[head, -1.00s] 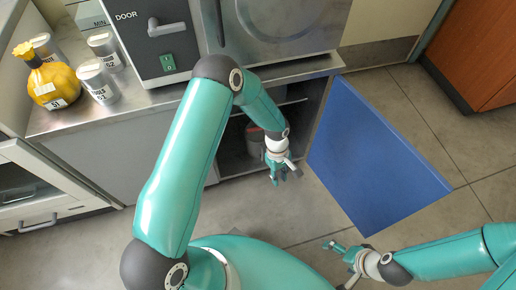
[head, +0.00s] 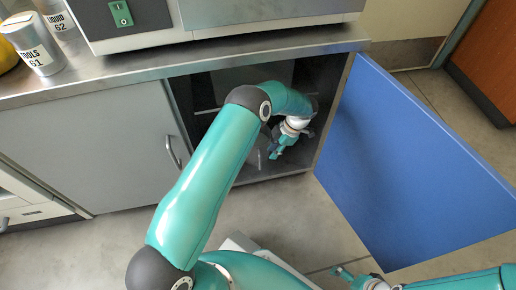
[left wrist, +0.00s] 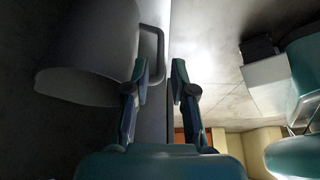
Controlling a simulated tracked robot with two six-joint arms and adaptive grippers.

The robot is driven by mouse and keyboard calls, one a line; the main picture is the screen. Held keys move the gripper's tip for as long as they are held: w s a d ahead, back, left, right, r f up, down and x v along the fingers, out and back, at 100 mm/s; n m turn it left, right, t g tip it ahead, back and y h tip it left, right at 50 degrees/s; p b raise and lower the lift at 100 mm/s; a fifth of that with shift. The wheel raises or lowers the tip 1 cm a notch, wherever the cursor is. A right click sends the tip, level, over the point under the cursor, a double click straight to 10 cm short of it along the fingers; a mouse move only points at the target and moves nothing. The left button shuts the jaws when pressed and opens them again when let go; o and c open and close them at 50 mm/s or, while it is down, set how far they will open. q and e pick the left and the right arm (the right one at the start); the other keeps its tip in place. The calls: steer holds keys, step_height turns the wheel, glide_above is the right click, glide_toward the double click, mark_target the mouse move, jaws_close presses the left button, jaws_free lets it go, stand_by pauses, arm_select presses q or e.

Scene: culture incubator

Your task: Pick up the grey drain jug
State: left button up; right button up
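The grey drain jug (left wrist: 85,50) fills the upper left of the left wrist view, with its loop handle (left wrist: 158,45) on its right side. In the head view my arm hides most or all of it inside the open cabinet. My left gripper (head: 277,153) reaches into the cabinet opening. In the left wrist view its two fingers (left wrist: 159,75) are apart, with the lower end of the handle close to the gap between the tips. I cannot tell whether they touch it. My right gripper (head: 343,271) is partly in view, low and outside the cabinet; its opening is unclear.
The blue cabinet door (head: 400,160) stands open on the right. A closed grey door (head: 90,145) is on the left. The floor in front shows free room.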

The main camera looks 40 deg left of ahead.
arm_select(q)
steer(key=b+x, duration=0.1)
steer(key=x, duration=0.1)
steer(key=b+x, duration=0.1)
steer(key=x, duration=0.2)
steer(key=s+b+x, duration=0.1)
steer(key=x, duration=0.2)
steer(key=shift+a+r, duration=0.2)
steer(key=shift+a, duration=0.1)
jaws_close()
steer(key=shift+r, duration=0.15)
